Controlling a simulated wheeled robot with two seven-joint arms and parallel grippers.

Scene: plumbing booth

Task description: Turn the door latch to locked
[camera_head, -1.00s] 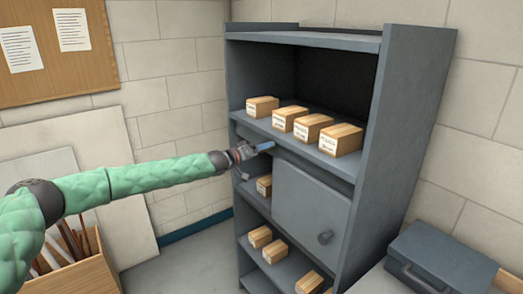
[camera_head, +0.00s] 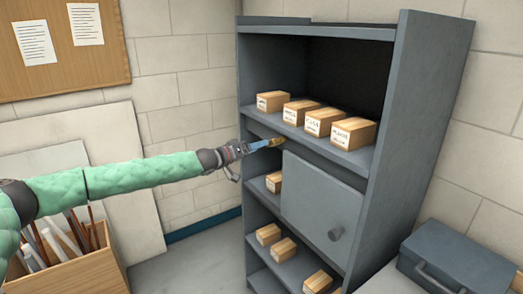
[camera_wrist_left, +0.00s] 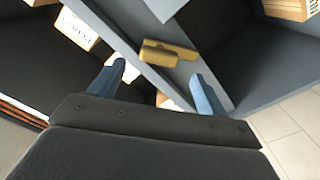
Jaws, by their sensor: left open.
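A brass latch (camera_head: 277,141) shows at the shelf edge by the door's upper left corner. It also shows in the left wrist view (camera_wrist_left: 168,52), just beyond my fingertips and between them in the picture. My left gripper (camera_head: 262,145) is open and empty, its blue fingers (camera_wrist_left: 160,76) pointing at the latch. I cannot tell whether they touch it. My right gripper is in neither view.
Several cardboard boxes (camera_head: 323,122) stand on the shelf above the door, and more lie on lower shelves (camera_head: 283,250). A grey toolbox (camera_head: 457,268) is at the lower right. A wooden crate of rods (camera_head: 82,272) stands at the lower left.

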